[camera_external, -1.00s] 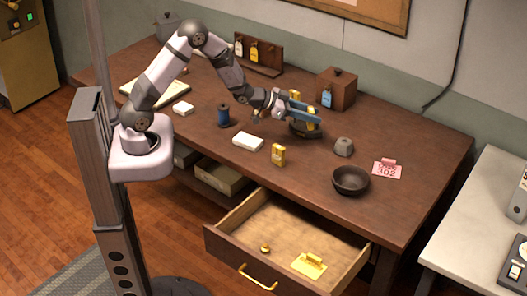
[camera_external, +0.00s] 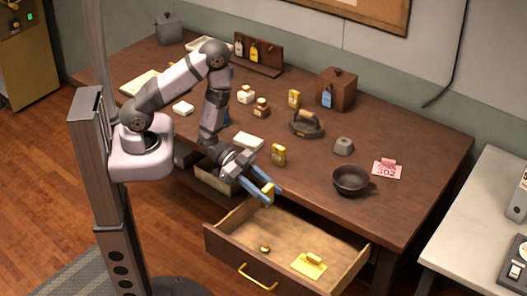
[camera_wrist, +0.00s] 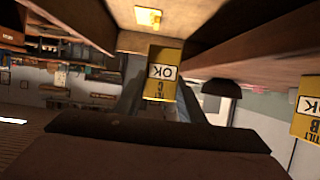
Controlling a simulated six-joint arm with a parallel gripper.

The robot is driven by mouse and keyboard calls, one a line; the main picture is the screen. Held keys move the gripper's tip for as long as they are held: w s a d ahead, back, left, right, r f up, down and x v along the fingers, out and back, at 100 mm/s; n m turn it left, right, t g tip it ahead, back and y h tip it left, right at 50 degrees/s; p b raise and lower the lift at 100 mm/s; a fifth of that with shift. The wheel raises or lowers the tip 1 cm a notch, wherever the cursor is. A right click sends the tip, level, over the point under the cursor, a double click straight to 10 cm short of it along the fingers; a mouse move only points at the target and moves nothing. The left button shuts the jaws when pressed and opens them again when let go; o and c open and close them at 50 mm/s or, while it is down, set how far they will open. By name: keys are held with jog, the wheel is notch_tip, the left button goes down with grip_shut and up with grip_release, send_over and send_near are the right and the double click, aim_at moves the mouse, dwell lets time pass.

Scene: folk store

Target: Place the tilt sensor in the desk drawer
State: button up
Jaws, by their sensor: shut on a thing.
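My gripper (camera_external: 271,191) is shut on a small yellow box (camera_external: 267,197), which looks like a tilt sensor. In the wrist view the held box (camera_wrist: 163,83) shows a white OK label and a letter C; other lettering is too small to read. It is in the air above the left back part of the open desk drawer (camera_external: 277,231). A similar yellow box (camera_external: 278,156) stands on the desk near its front edge. A yellow box at the right of the wrist view (camera_wrist: 307,119) reads OK, with TILT and B partly visible. Another yellow box (camera_external: 294,99) stands farther back.
The drawer holds a small brass round thing (camera_external: 265,249) and a yellow tagged card (camera_external: 310,265); its floor between them is bare. A dark bowl (camera_external: 351,181), grey block (camera_external: 343,146) and pink 302 card (camera_external: 387,169) are on the desk at right.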

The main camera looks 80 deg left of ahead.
notch_tip(320, 180, down, 7)
jog(key=s+d, duration=0.1)
jog(key=s, duration=0.2)
jog(key=shift+d+f+m+g+b, duration=0.2)
jog(key=shift+m+g+b, duration=0.1)
jog(key=shift+b, duration=0.15)
jog(key=shift+f, duration=0.15)
jog(key=shift+f, duration=1.75)
jog(key=shift+f+b, duration=0.4)
jog(key=shift+f, duration=0.2)
